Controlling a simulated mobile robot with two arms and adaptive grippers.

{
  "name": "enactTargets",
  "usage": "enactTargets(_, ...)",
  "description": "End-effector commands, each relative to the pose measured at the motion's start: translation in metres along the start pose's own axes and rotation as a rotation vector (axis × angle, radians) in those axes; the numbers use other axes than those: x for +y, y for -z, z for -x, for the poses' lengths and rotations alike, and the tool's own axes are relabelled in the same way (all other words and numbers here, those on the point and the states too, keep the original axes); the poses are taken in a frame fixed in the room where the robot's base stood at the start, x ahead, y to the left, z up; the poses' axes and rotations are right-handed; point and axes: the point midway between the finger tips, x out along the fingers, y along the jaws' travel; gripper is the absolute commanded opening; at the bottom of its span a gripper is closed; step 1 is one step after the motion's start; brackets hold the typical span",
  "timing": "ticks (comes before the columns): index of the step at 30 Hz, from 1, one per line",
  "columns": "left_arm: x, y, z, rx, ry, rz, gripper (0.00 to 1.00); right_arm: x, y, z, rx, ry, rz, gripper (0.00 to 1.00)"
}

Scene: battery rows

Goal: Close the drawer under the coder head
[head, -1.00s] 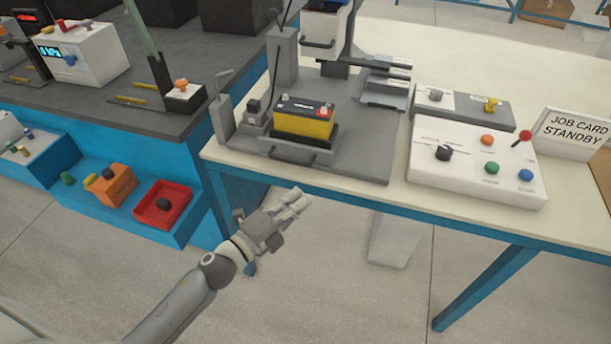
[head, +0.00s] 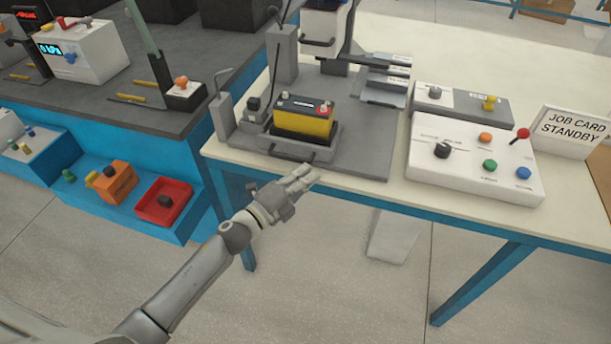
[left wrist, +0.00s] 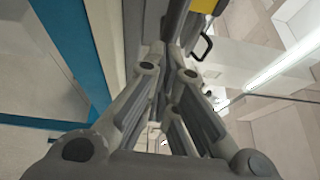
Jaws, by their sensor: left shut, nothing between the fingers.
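The drawer looks like the grey tray (head: 330,150) with a dark bar handle (head: 293,155) at its front. It stands out on the grey base plate and carries a black and yellow battery (head: 303,117). Behind it, the coder head appears to be the white unit (head: 322,24) on a grey post, cut by the top edge. My left gripper (head: 305,176) is shut and empty, just in front of the handle near the table's front edge. I cannot tell if it touches. My right gripper is not in view.
A white control box (head: 478,165) with knobs and buttons stands right of the base plate. A job card sign (head: 570,130) is at the far right. A grey post (head: 222,108) stands left of the battery. A blue bench with bins (head: 164,203) is at left.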

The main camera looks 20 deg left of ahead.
Motion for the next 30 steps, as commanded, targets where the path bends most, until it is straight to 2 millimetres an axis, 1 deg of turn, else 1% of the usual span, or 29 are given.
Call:
enactTargets(5,0.002,-0.012,-0.025,0.000,0.004,-0.003,0.00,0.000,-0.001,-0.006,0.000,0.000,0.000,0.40)
enactTargets(9,0.003,-0.024,-0.049,-0.001,0.004,-0.003,0.00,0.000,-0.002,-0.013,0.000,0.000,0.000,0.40)
enactTargets(12,0.005,-0.030,-0.063,0.000,0.002,-0.002,0.00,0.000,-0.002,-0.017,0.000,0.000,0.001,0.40)
enactTargets(15,0.005,-0.035,-0.072,-0.001,0.001,-0.002,0.00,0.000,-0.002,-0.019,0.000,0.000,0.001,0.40)
enactTargets(19,0.004,-0.037,-0.077,0.000,0.000,-0.001,0.00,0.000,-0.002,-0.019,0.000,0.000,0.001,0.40)
enactTargets(30,0.004,-0.037,-0.077,-0.001,0.000,0.000,0.00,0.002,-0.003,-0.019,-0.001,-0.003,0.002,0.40)
